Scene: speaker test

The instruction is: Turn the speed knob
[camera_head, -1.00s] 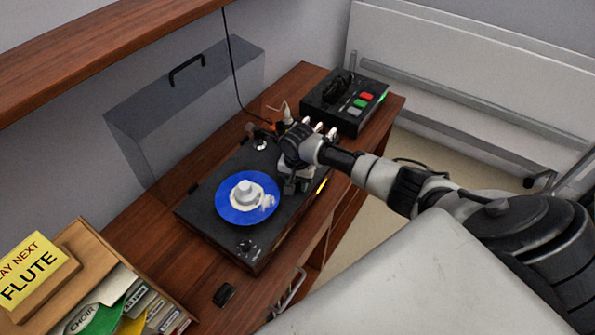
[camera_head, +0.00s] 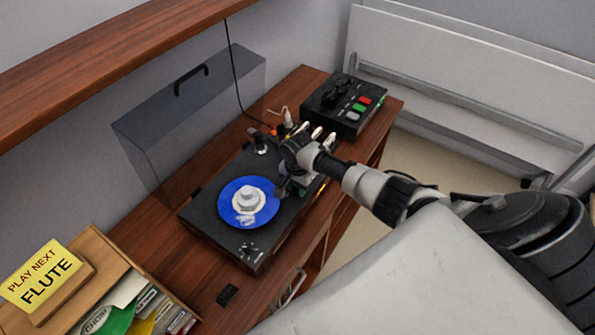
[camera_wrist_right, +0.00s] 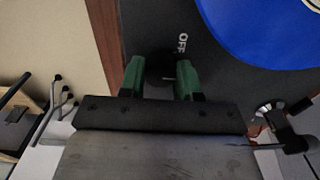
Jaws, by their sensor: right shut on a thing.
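A black turntable (camera_head: 208,215) with a blue record (camera_head: 262,210) sits on a wooden cabinet. My right gripper (camera_head: 284,187) is low over the turntable's right side, beside the record. In the right wrist view, the green fingers of my right gripper (camera_wrist_right: 161,75) are shut on a small dark knob (camera_wrist_right: 160,68), close to the printed word OFF. The fingers and wrist hide the knob in the head view. I cannot read its other markings. My left gripper is not in view.
Small controls (camera_head: 249,249) sit at the turntable's near corner. A black box (camera_head: 325,100) with coloured buttons stands behind. A clear lid (camera_head: 190,110) leans at the wall. A yellow PLAY NEXT FLUTE sign (camera_head: 42,276) and a record crate (camera_head: 95,245) are at the left.

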